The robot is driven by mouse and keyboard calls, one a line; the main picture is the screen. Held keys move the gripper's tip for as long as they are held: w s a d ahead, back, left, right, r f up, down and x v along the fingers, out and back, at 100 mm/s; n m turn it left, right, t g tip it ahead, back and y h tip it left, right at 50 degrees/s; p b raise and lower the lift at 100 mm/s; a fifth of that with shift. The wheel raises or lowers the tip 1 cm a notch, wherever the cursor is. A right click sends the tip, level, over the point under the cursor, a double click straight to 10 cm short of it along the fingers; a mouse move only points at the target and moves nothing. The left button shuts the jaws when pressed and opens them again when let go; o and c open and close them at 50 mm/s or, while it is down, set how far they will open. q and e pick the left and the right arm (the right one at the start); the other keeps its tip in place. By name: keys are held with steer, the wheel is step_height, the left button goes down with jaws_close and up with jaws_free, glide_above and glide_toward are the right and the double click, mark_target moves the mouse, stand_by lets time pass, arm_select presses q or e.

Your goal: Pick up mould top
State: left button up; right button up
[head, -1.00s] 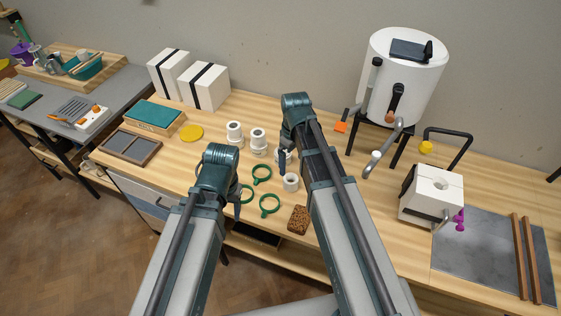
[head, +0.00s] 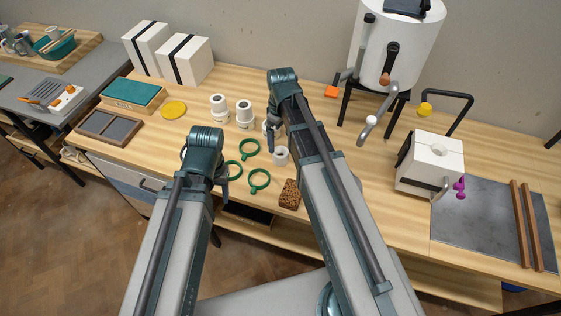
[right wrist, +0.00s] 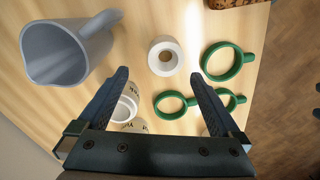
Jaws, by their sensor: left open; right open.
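A white block-shaped mould (head: 437,147) stands on the right of the bench in the head view, with a round hole in its top and a seam across it. I cannot tell for sure which part is the mould top. My right gripper (head: 271,140) is well to its left, above the small white pieces. In the right wrist view the right gripper (right wrist: 158,95) is open and empty, its fingers apart over the bench. My left gripper (head: 223,192) is open near the front edge, beside the green rings (head: 259,180). No mould shows in the right wrist view.
A grey jug (right wrist: 65,50) and a white ring (right wrist: 165,57) lie near the right gripper. A large white vessel (head: 392,45) on black legs stands behind the mould. A grey slab (head: 475,225) with two brown strips is to its right. Two strapped white blocks (head: 186,60) stand at the back left.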

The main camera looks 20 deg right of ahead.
mark_target(280, 153)
steer(key=shift+s+a+f+b, duration=0.1)
steer(key=shift+s+f+b, duration=0.05)
steer(key=shift+f+b, duration=1)
steer(key=shift+s+a+f+b, duration=0.1)
steer(key=shift+s+f+b, duration=0.05)
steer(key=shift+f+b, duration=0.95)
steer(key=shift+s+f+b, duration=0.15)
steer(key=shift+f+b, duration=0.7)
steer(key=shift+f, duration=0.55)
arm_select(q)
step_height(280, 153, down, 7)
arm_select(e)
steer(key=shift+r, duration=0.1)
